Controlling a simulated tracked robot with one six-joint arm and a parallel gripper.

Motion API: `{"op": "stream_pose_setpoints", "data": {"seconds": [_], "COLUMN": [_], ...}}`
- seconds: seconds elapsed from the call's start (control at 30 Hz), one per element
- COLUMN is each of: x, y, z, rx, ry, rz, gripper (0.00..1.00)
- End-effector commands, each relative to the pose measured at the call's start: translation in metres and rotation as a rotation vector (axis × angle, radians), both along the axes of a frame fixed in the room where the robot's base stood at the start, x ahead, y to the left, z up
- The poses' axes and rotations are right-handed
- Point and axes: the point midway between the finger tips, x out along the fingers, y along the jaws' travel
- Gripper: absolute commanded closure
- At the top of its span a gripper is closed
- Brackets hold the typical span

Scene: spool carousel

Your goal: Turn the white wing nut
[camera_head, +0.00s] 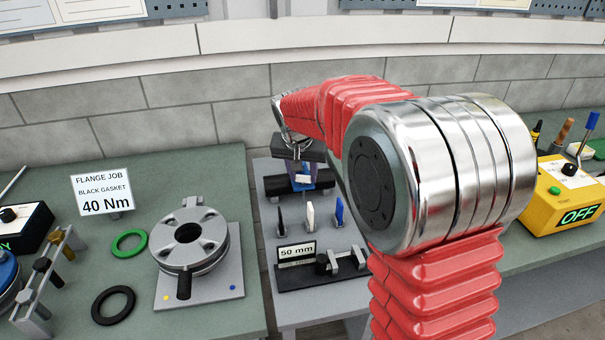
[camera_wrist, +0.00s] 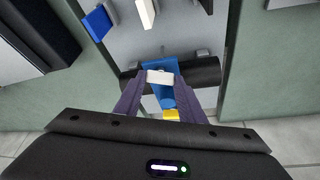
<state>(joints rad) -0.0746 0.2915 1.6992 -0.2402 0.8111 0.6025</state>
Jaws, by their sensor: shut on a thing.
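My gripper (camera_wrist: 160,79) points down at a dark horizontal bar (camera_wrist: 199,73) on the grey central stand. Its two dark purple fingers are shut on a small white block (camera_wrist: 159,76), which looks like the white wing nut. The white piece sits on a blue part (camera_wrist: 161,64) at the bar, with a yellow piece (camera_wrist: 171,115) nearer my palm. In the head view, the white piece (camera_head: 303,178) shows small below my gripper (camera_head: 302,172). My wrist and fingers partly hide the blue part there, and I cannot tell how far the nut is turned.
Black (camera_head: 280,221), white (camera_head: 310,215) and blue (camera_head: 339,211) upright pieces stand just in front of the bar. A "50 mm" sign (camera_head: 297,250) and black fixture lie nearer. A flange (camera_head: 190,240) is on the left bench; a yellow OFF box (camera_head: 568,195) is on the right.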

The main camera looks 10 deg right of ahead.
Motion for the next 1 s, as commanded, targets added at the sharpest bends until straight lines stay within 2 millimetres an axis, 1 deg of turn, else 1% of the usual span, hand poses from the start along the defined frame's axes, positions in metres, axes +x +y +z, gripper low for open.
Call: {"op": "stream_pose_setpoints", "data": {"seconds": [0.57, 1.0], "x": [0.0027, 0.0055], "y": [0.0043, 0.0060], "z": [0.0001, -0.0002], "rx": [0.000, 0.000], "ry": [0.000, -0.001], "rz": [-0.429, -0.835], "gripper": [0.86, 0.86]}}
